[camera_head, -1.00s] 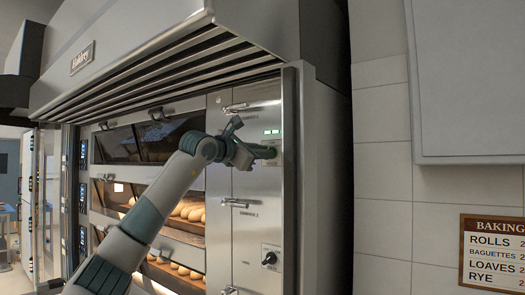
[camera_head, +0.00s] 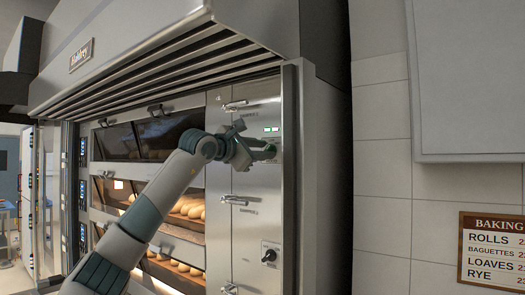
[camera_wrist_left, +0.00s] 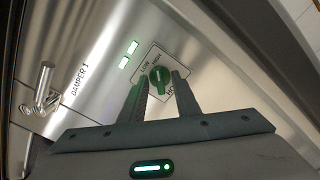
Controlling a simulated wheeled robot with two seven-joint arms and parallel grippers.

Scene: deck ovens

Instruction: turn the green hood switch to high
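In the head view the switch (camera_head: 270,148) is at the tip of my left gripper (camera_head: 262,150), below two green lights. In the left wrist view my left gripper (camera_wrist_left: 161,88) is open, one finger on each side of the knob, with visible space between fingers and knob. I cannot tell whether the fingertips reach past its face. My right gripper is not in view.
A damper lever (camera_wrist_left: 45,88) sticks out left of the switch; another lever (camera_head: 234,201) is lower on the panel. A black knob (camera_head: 269,256) sits below. Oven decks with bread (camera_head: 188,208) are behind my left arm. The hood (camera_head: 150,55) overhangs above.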

